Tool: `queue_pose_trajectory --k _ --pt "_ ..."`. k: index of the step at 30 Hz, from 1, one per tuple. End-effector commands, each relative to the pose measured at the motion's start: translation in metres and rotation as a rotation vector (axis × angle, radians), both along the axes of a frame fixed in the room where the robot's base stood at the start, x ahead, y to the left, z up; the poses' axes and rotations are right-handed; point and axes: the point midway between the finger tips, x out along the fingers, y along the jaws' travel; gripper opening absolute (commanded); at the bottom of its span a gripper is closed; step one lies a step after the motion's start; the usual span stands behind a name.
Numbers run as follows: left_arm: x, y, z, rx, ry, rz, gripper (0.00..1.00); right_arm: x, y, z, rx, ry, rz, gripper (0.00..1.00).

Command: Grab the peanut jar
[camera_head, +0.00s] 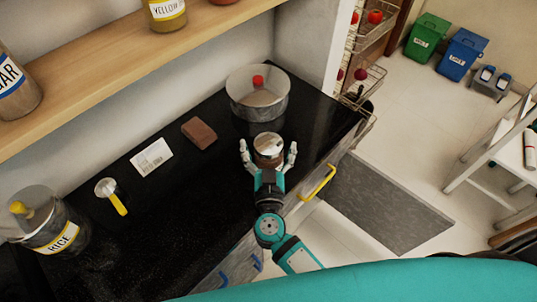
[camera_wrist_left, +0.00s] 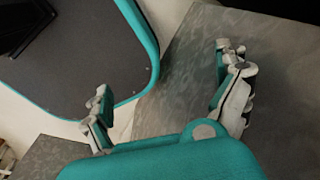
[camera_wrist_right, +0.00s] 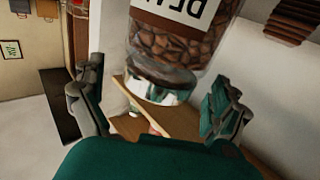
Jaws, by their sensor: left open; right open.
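The peanut jar (camera_head: 268,141) has a silver lid and stands near the front edge of the black counter. My right gripper (camera_head: 268,150) is open, with one finger on either side of the jar. In the right wrist view the clear jar (camera_wrist_right: 172,45) shows brown nuts and a partly cut-off label. It lies ahead of and between the spread fingers of the right gripper (camera_wrist_right: 156,92), with gaps at both sides. My left gripper (camera_wrist_left: 165,78) is open and empty in the left wrist view, over the floor, and is out of the head view.
A brown block (camera_head: 199,132), white card (camera_head: 151,157), yellow-handled cup (camera_head: 110,195) and rice jar (camera_head: 55,232) are farther left. A wooden shelf (camera_head: 120,70) runs above. A yellow handle (camera_head: 318,183) juts from the counter front.

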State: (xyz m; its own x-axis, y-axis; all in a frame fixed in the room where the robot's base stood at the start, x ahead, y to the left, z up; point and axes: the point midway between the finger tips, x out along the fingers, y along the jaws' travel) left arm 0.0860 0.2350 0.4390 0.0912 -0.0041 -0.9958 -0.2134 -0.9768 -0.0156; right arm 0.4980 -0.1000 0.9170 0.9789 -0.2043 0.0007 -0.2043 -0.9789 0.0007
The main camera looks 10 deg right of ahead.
Motion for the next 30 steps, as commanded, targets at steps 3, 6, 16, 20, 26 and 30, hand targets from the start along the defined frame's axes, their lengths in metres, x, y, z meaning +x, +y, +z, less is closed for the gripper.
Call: queue_pose_trajectory --k 3,6,16,20,26,30 --pt "0.0002 -0.0002 0.0016 0.000 -0.001 0.000 1.00 0.0119 -0.0024 0.0009 0.000 -0.001 0.001 1.00" --pt "0.0004 -0.0002 0.0016 0.000 -0.001 0.000 1.00 0.0142 -0.0030 0.0002 0.000 0.000 0.001 1.00" --pt "0.0004 -0.0003 0.0014 0.000 -0.001 0.000 1.00 0.0138 -0.0030 0.0001 0.000 0.000 0.000 0.79" --pt "0.0005 -0.0002 0.0015 0.000 -0.001 0.000 1.00 0.0138 -0.0030 0.0001 0.001 0.000 0.000 0.62" --pt "0.0004 -0.0002 0.0014 0.000 -0.001 0.000 1.00 0.0137 -0.0031 0.0000 0.001 0.001 0.000 0.36" --pt "0.0003 -0.0002 0.0014 0.000 -0.001 0.000 1.00 0.0136 -0.0032 0.0000 0.001 0.001 0.000 0.18"
